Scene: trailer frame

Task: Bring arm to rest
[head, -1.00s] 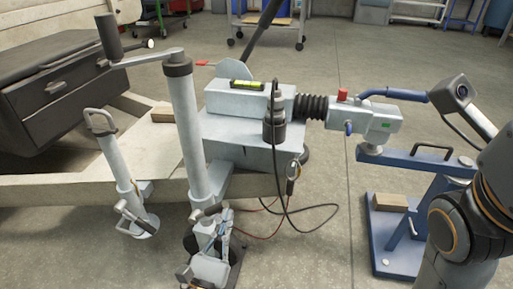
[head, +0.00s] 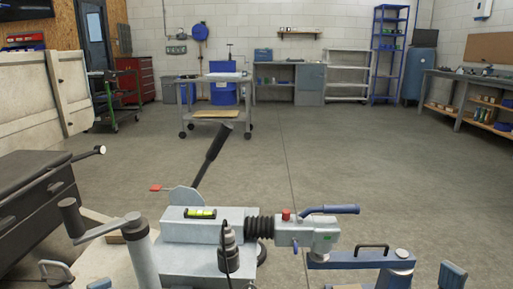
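My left gripper (head: 77,277) shows at the bottom left edge only as blue-grey fingertips, standing apart with nothing seen between them. My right gripper (head: 430,279) shows only its tips at the bottom right, beside the blue stand (head: 345,262); they look apart and empty. The rest of both arms is below the picture. The grey trailer coupling (head: 190,229) has a green level (head: 200,213) on top, a black bellows and a hitch head (head: 308,236) with a blue handle. A dark lever (head: 212,155) rises behind it. Neither gripper appears to hold any of these.
A crank post (head: 139,253) and dark toolbox (head: 35,200) stand at the left. A grey cart (head: 214,98) is farther back. A workbench (head: 470,95) lines the right wall, and shelves stand at the back. The mid-floor is clear.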

